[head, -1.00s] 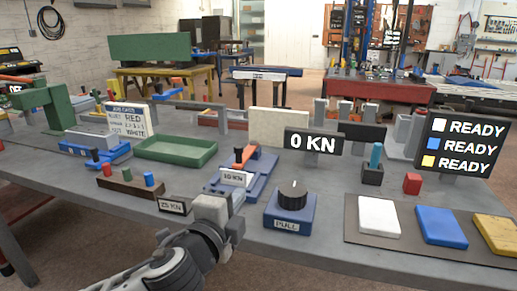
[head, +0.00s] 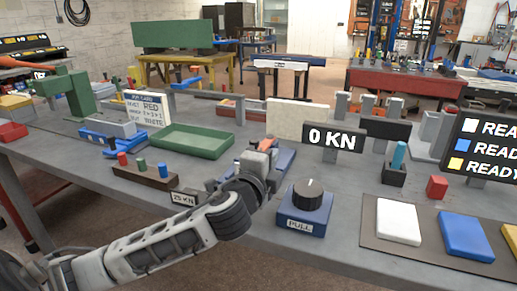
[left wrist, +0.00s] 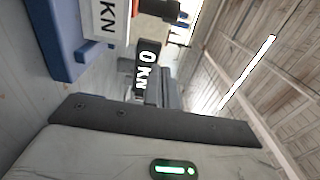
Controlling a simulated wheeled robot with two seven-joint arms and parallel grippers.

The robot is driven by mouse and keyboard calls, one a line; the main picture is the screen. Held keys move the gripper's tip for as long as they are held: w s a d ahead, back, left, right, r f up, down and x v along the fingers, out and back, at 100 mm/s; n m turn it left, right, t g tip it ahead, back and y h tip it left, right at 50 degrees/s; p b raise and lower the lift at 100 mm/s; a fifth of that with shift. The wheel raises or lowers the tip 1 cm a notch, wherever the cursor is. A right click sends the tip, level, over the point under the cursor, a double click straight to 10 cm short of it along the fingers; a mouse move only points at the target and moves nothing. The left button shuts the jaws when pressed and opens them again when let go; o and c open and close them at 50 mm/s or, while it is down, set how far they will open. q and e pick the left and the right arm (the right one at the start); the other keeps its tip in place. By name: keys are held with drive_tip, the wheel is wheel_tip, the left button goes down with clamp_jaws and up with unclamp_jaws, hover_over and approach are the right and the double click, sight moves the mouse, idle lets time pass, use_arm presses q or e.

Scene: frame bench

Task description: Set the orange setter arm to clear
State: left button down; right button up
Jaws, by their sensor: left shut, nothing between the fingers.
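The orange setter arm (head: 267,143) shows only as a small orange patch just behind my left gripper; the rest of it is hidden. Its blue base (head: 286,163) shows to the right of the gripper, and a blue block with a white KN label (left wrist: 105,18) shows at the upper left in the left wrist view. My left gripper (head: 262,156) is shut and empty, over or in front of the setter; I cannot tell whether it touches the arm. The display (head: 333,138) reads 0 KN and also shows in the left wrist view (left wrist: 147,68). My right gripper is not in view.
A blue box with a black knob, marked PULL (head: 304,204), stands right of my left arm. A green tray (head: 193,142) and a brown peg block (head: 144,178) are to the left. White (head: 398,222) and blue (head: 466,236) pads lie at the right.

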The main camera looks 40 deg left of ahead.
use_arm(q)
drive_tip(key=a, duration=0.1)
drive_tip(key=w+a, duration=0.1)
drive_tip(key=a, duration=0.1)
drive_tip(key=shift+w+a, duration=0.15)
drive_tip(key=shift+a, duration=0.5)
